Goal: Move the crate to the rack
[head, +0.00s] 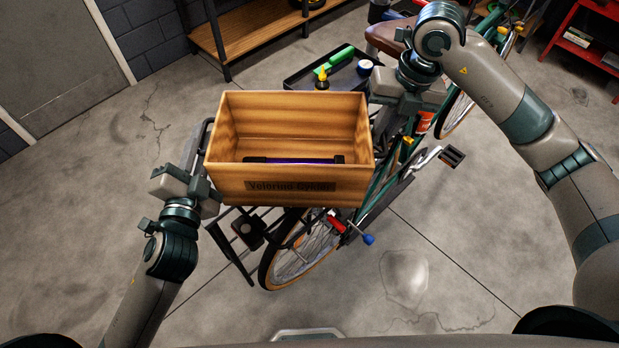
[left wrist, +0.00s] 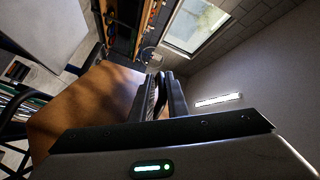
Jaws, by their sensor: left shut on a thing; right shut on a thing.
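The crate (head: 289,190) is an open wooden box with dark lettering on its near face. It is level or nearly so, above the near end of a green bicycle. A dark bar with a purple part (head: 295,160) lies inside. My left gripper (head: 212,192) is shut on the crate's left side. My right gripper (head: 374,100) is shut on its right side near the far corner. In the left wrist view, the left fingers (left wrist: 160,97) are at the crate's wooden wall (left wrist: 80,110). A black tubular rack (head: 228,244) shows below and left; the crate hides much of it, and I cannot tell whether they touch.
The bicycle's near wheel (head: 302,252) is below the crate, with its pedal (head: 453,155) to the right. A wooden bench (head: 255,35) stands at the back. Floor is clear at left.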

